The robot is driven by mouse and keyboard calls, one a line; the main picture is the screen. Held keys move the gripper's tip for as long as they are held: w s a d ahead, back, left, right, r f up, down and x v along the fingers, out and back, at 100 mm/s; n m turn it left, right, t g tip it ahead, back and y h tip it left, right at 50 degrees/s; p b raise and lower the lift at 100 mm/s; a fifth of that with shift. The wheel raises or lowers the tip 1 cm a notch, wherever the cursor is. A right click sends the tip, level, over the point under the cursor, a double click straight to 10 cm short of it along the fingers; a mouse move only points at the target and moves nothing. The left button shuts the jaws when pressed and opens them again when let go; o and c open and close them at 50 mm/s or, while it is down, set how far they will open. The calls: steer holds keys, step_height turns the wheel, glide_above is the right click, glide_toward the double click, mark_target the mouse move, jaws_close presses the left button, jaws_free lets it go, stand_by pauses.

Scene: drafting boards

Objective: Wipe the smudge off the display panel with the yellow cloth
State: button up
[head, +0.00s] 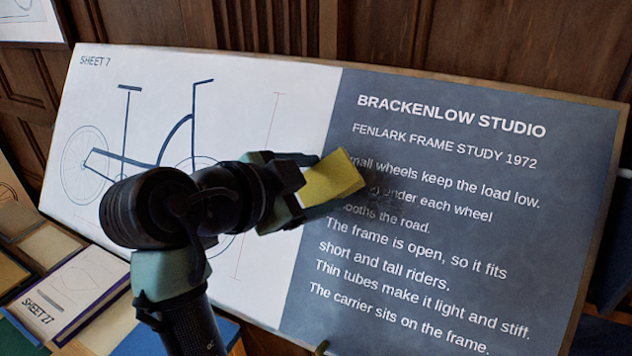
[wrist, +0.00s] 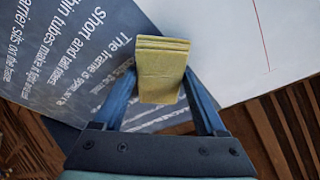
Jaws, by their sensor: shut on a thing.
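The display panel (head: 450,255) is a tilted board with a white drawing half on the left and a grey-blue text half on the right. A dark, blotchy smudge (head: 390,203) lies on the grey half over the upper text lines, just right of the cloth. My gripper (head: 333,181) is shut on the folded yellow cloth (head: 335,177), in front of the smudge's left side. In the wrist view the cloth (wrist: 161,75) sits between the two fingers of my gripper (wrist: 160,88). The cloth hides some words; I cannot tell whether it touches the panel.
A book marked Sheet 27 (head: 68,290) and other flat boards lie at the lower left. A dark wood-panelled wall (head: 440,30) stands behind the panel. The lower right of the panel's face is clear of objects.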

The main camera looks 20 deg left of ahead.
mark_target(429, 206)
steer(key=shift+w+f+b, duration=0.35)
steer(key=shift+w+f, duration=0.1)
steer(key=shift+w, duration=0.25)
steer(key=shift+s+d+f, duration=0.1)
steer(key=shift+d, duration=3.35)
steer(key=shift+s+d, duration=0.15)
steer(key=shift+d, duration=3.25)
steer(key=shift+w+a+p, duration=0.15)
steer(key=shift+a+p, duration=0.15)
steer(key=shift+a, duration=3.15)
steer(key=shift+w+a+p, duration=0.1)
steer(key=shift+a+p, duration=0.2)
steer(key=shift+a, duration=3.15)
steer(key=shift+s+r+p, duration=0.3)
steer(key=shift+s+r, duration=0.05)
steer(key=shift+r, duration=0.05)
steer(key=shift+s+r+p, duration=0.5)
steer(key=shift+s+r, duration=0.2)
steer(key=shift+s, duration=0.35)
steer(key=shift+s+r+p, duration=0.5)
steer(key=shift+s+r, duration=0.2)
steer(key=shift+s, duration=0.35)
